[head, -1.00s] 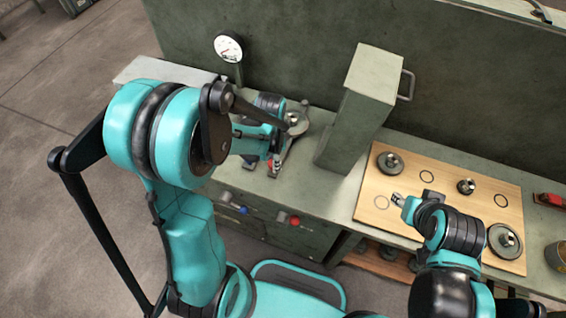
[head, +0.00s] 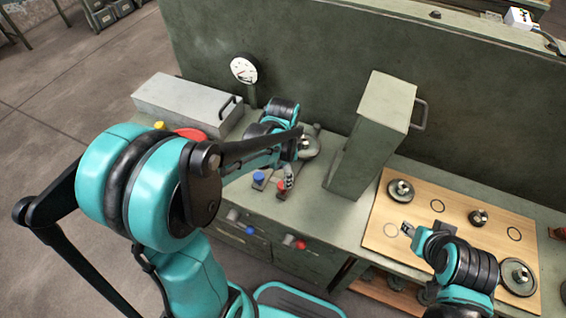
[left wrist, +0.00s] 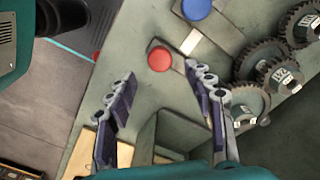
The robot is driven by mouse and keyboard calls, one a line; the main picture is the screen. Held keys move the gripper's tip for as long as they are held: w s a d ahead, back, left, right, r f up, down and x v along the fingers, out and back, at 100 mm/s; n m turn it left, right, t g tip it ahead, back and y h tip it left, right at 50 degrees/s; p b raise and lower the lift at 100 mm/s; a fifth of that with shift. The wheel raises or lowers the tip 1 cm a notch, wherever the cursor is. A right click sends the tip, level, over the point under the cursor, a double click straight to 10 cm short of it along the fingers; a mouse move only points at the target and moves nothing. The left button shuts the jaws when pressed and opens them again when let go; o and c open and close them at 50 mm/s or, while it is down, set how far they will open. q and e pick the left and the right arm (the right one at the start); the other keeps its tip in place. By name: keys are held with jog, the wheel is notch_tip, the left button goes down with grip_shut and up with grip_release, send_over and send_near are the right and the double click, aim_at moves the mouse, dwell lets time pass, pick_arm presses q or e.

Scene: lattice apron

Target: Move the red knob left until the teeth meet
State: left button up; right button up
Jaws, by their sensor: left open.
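The red knob (left wrist: 159,58) is a round red cap on a slotted plate on the bench; it also shows in the head view (head: 282,184). A blue knob (left wrist: 197,8) is beside it on a pale strip. Toothed gears (left wrist: 285,73) with white labels lie to the right in the left wrist view. Some overlap in the picture; I cannot tell whether their teeth meet. My left gripper (left wrist: 165,103) is open and empty, above the bench, with the red knob ahead of its spread fingers, apart from them. My right gripper (head: 407,229) is over the wooden board; its jaws are too small to judge.
A green-grey upright housing (head: 375,130) stands right of the gears. A dial gauge (head: 243,70) and a grey box (head: 185,103) are at the back left. The wooden board (head: 455,262) holds several round parts. Another red knob (head: 301,244) is on the bench front.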

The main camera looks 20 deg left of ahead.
pick_arm(q)
notch_tip(320, 180, up, 6)
jog(key=shift+r, duration=0.2)
dwell(0.5)
jog(key=s+d+r+n+t, duration=0.2)
jog(key=s+r+n+t, duration=0.1)
jog(key=s+n+t, duration=0.4)
jog(key=shift+s+r+n, duration=0.25)
jog(key=shift+s+n, duration=0.65)
jog(key=shift+n, duration=0.3)
